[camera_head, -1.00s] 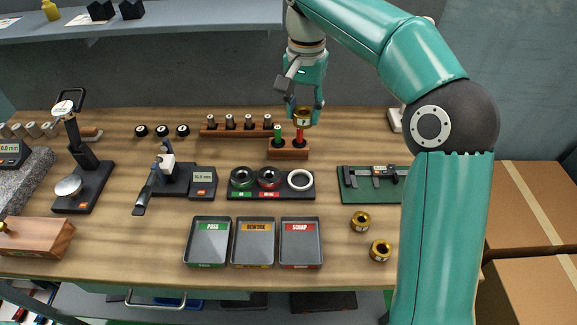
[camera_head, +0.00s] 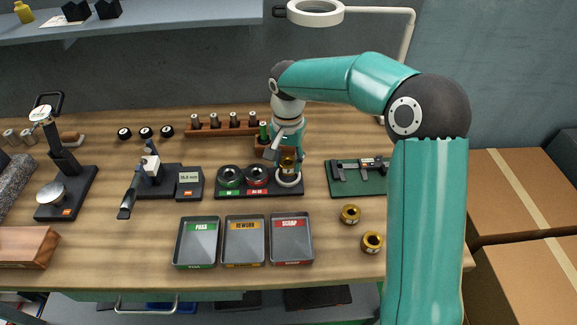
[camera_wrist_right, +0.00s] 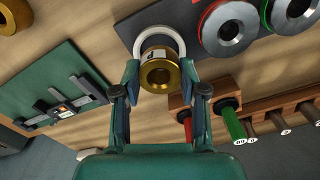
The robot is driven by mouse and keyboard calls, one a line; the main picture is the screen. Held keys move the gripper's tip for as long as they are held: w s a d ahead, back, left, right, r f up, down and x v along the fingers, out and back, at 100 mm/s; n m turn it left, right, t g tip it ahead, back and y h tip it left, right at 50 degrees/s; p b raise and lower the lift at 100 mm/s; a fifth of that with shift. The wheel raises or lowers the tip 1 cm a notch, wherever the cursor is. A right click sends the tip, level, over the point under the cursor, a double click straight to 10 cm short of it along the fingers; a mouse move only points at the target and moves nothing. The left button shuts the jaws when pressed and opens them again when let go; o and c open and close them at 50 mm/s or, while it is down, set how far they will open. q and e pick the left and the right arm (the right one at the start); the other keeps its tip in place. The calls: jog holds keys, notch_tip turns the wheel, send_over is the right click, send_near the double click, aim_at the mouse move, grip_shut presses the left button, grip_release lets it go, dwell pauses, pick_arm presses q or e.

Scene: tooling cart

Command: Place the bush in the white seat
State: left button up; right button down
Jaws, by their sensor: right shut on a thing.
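A brass bush (camera_head: 287,164) is between the fingers of my right gripper (camera_head: 289,161), which is shut on it. In the right wrist view the bush (camera_wrist_right: 160,72) shows its bore between the fingertips (camera_wrist_right: 160,80). The white seat (camera_head: 289,182) is a white ring at the right end of a black stand (camera_head: 240,196). The bush is at the ring, overlapping it in both views; I cannot tell whether it touches. In the right wrist view the white ring (camera_wrist_right: 158,32) shows behind the bush. My left gripper is not in view.
Two dark ring seats, green (camera_head: 229,177) and red (camera_head: 257,176), are left of the white one. Two brass bushes (camera_head: 350,214) (camera_head: 372,242) lie at front right. Trays for pass (camera_head: 181,247), rework and scrap stand in front. A wooden plug block (camera_head: 264,147) is close behind.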

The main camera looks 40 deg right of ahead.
jog(key=shift+f, duration=1.35)
jog(key=c, duration=0.6)
grip_release()
jog(key=shift+f, duration=0.1)
jog(key=shift+c, duration=0.2)
notch_tip(320, 180, up, 12)
